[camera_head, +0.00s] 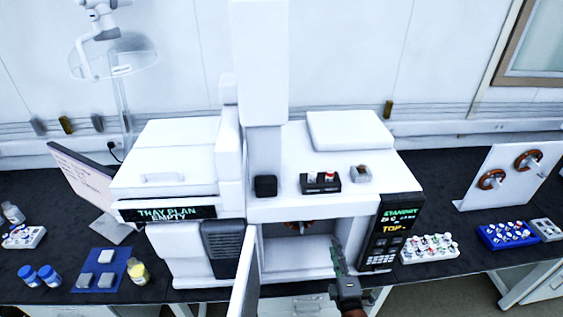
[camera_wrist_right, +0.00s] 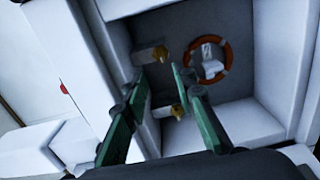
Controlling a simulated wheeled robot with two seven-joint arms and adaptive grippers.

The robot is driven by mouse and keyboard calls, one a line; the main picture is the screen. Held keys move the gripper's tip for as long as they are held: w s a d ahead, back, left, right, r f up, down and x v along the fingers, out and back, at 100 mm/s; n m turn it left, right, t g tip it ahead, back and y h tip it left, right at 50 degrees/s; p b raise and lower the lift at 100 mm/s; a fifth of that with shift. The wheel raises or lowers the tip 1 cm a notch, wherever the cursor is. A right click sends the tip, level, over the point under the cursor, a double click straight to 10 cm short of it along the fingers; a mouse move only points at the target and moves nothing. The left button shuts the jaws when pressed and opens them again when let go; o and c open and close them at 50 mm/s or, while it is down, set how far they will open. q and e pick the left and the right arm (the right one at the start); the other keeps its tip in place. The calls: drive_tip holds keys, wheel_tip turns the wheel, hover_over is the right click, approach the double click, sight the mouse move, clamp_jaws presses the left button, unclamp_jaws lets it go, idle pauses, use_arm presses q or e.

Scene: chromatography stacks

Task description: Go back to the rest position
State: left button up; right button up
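My right gripper (camera_head: 339,262) is in front of the open oven of the white chromatograph (camera_head: 350,165), near the right side of the opening. In the right wrist view its two green fingers (camera_wrist_right: 158,84) are apart with nothing held between them. They point into the oven cavity (camera_wrist_right: 215,30), where an orange ring-shaped column (camera_wrist_right: 228,62) hangs at the back wall beside two brass fittings (camera_wrist_right: 170,52). In the head view the column is only partly visible. My left gripper is not in view.
The open oven door (camera_head: 245,282) stands out left of my right gripper. The control panel (camera_head: 390,235) is close on the right. Vial racks (camera_head: 430,249) and a white stand with two ring columns (camera_head: 508,178) are further right. Bottles (camera_head: 50,275) and a blue mat (camera_head: 122,262) are left.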

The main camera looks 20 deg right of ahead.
drive_tip(key=s+d+f+m+g+h, duration=0.2)
drive_tip(key=s+d+f+m+g, duration=0.5)
drive_tip(key=f+m, duration=0.25)
drive_tip(key=s+a+f+m+g+y, duration=0.3)
drive_tip(key=s+a+f, duration=0.1)
drive_tip(key=s+f, duration=0.4)
drive_tip(key=s+a+f+m+g+y, duration=0.3)
drive_tip(key=s+f+g, duration=0.15)
drive_tip(key=s, duration=0.55)
wheel_tip(320, 180, down, 29)
drive_tip(key=a+n+b, duration=0.1)
use_arm(q)
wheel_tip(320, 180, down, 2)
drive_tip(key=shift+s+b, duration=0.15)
drive_tip(key=shift+b, duration=0.35)
use_arm(e)
drive_tip(key=s+f+g, duration=0.2)
drive_tip(key=s+f, duration=1.8)
drive_tip(key=s, duration=0.1)
drive_tip(key=shift+a+n, duration=0.2)
drive_tip(key=shift+n, duration=0.15)
